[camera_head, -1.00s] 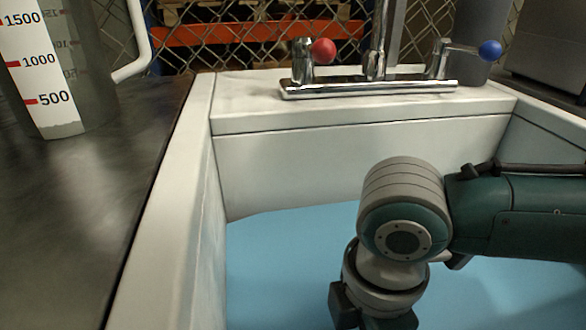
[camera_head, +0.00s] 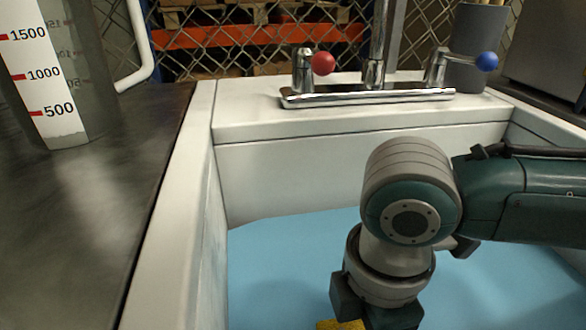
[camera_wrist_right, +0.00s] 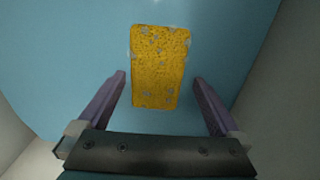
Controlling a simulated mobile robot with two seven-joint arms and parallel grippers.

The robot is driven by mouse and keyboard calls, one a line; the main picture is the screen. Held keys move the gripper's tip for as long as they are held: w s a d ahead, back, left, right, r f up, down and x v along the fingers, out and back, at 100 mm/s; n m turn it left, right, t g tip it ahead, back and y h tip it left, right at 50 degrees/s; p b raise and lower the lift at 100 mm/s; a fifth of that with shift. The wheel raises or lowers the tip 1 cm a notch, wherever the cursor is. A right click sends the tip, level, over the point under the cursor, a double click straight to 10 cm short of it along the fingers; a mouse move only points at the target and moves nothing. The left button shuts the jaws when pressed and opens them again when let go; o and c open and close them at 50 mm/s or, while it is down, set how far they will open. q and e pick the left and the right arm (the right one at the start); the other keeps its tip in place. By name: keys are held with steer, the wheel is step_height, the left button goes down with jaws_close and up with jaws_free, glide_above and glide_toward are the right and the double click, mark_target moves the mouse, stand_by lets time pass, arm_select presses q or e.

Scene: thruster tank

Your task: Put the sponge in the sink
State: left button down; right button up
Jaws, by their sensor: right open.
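The yellow sponge (camera_wrist_right: 160,66), speckled with grey, shows whole in the right wrist view, against the blue surface of the sink. My right gripper (camera_wrist_right: 160,82) is open, with one finger on each side of the sponge's near end and a gap on both sides. In the head view only a yellow edge of the sponge (camera_head: 340,325) shows at the bottom, beside my right wrist. The white sink (camera_head: 340,175) has a light blue inside bottom (camera_head: 290,255). My right arm reaches in over it from the right. I cannot tell the sponge's height above the bottom. My left gripper is not in view.
A chrome faucet (camera_head: 370,97) with red and blue knobs stands on the sink's back ledge. A dark counter (camera_head: 90,220) lies to the left, with a clear measuring jug (camera_head: 55,75) on it. A grey cup (camera_head: 475,50) stands behind the blue knob.

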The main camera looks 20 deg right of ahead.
arm_select(q)
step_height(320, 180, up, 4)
steer(key=p, duration=0.3)
arm_select(e)
step_height(320, 180, up, 9)
steer(key=shift+r, duration=0.15)
